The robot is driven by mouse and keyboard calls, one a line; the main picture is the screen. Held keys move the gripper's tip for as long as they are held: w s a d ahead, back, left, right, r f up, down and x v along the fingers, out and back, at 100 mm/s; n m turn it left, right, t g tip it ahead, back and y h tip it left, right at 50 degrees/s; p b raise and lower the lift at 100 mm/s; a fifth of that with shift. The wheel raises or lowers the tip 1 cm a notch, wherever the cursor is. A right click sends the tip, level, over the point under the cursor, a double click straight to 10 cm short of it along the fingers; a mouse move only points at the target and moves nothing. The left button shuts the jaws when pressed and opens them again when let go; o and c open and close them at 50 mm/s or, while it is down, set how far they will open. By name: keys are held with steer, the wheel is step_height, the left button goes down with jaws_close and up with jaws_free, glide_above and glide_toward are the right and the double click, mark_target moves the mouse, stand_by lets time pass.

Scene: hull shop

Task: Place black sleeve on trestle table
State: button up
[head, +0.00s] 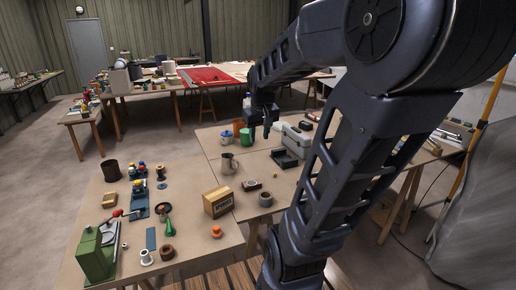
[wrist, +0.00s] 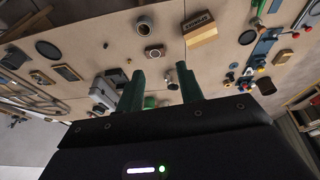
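My gripper (head: 265,128) hangs above the far part of the near tan table. In the wrist view its two green fingers (wrist: 162,88) stand apart, with nothing held between them. A dark open-topped cylinder (head: 111,171) stands at the left edge of the near table and is the likeliest black sleeve, though I cannot be sure. It also shows in the wrist view (wrist: 265,86), well to the right of the fingers. The near tan trestle table (head: 190,180) carries many parts. Another trestle table (head: 187,88) with a red cloth stands behind.
A wooden box (head: 218,202), a grey cup (head: 265,198), a metal mug (head: 228,163) and a green machine (head: 97,251) stand on the near table. A grey toolbox (head: 296,140) and black tray (head: 285,158) lie beside my arm. Bare tabletop shows between items.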

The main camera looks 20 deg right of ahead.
steer(key=s+a+t, duration=0.1)
steer(key=s+a, duration=0.3)
steer(key=s, duration=0.6)
steer(key=shift+a+r+m+y, duration=0.15)
steer(key=shift+a+m+y, duration=0.15)
steer(key=shift+a, duration=0.05)
stand_by(0.7)
